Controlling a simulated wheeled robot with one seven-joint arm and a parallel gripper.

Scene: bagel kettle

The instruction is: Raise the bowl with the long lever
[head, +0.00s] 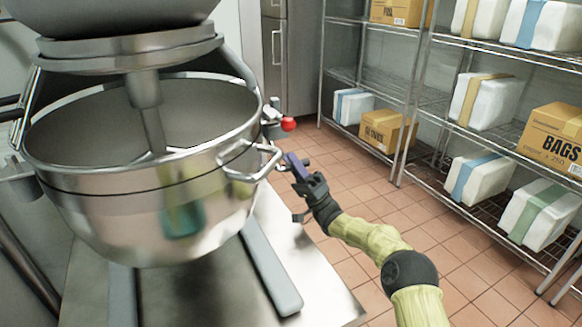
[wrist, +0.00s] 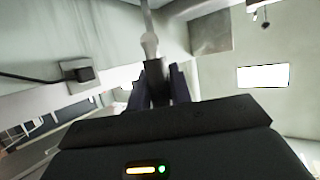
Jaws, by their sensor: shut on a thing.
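The steel mixing bowl (head: 150,185) hangs under the mixer head with its wire handle (head: 250,160) on the right side. My gripper (head: 296,162) is just right of that handle, above the floor beyond the mixer base. In the wrist view my gripper (wrist: 161,84) has its dark purple fingers closed on the dark grip of the long lever (wrist: 150,44). The lever's pale rod runs up and away from the grip. In the head view the lever is mostly hidden by my gripper and the bowl handle.
A short control with a red knob (head: 288,124) sticks out at the bowl's right, close above my gripper. Wire shelves (head: 425,95) with boxes and wrapped packs stand at the right. The tiled floor (head: 445,235) between is clear.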

